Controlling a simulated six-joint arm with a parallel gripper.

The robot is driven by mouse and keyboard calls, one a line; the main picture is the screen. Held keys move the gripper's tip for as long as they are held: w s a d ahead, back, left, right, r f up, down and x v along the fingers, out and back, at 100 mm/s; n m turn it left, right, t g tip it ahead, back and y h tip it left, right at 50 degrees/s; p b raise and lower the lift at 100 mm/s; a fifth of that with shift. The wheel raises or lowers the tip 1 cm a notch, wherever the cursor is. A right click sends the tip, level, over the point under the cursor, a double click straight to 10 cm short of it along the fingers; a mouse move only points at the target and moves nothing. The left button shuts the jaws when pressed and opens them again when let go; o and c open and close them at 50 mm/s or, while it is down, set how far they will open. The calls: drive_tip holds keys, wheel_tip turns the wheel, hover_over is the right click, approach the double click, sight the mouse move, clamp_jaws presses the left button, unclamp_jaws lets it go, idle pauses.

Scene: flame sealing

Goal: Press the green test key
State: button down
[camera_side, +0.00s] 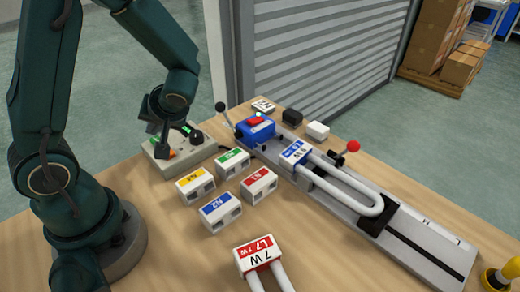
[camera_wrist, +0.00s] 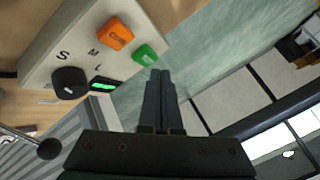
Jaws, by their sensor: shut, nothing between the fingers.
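The green test key (camera_wrist: 145,54) sits on a pale control box (camera_wrist: 76,34), beside an orange key (camera_wrist: 115,33). In the wrist view it lies just past and slightly left of my shut fingertips (camera_wrist: 160,73). In the side view my gripper (camera_side: 160,143) is shut and empty, pointing down over the near left part of the control box (camera_side: 188,153). The gripper hides the green key there, and the orange key (camera_side: 172,153) shows in part. I cannot tell whether the fingertips touch the green key.
The box also has a black knob (camera_wrist: 69,82) and a lit green display (camera_wrist: 103,86). Several coloured labelled blocks, such as the yellow one (camera_side: 195,185), stand in front of the box. A sealing rail with a blue clamp (camera_side: 255,129) stands to the right.

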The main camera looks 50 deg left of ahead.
drive_tip(key=shift+f, duration=0.15)
drive_tip(key=shift+f, duration=0.3)
drive_tip(key=shift+f, duration=0.4)
idle(0.7)
idle(0.4)
drive_tip(key=shift+r, duration=0.85)
drive_tip(key=shift+r, duration=2.5)
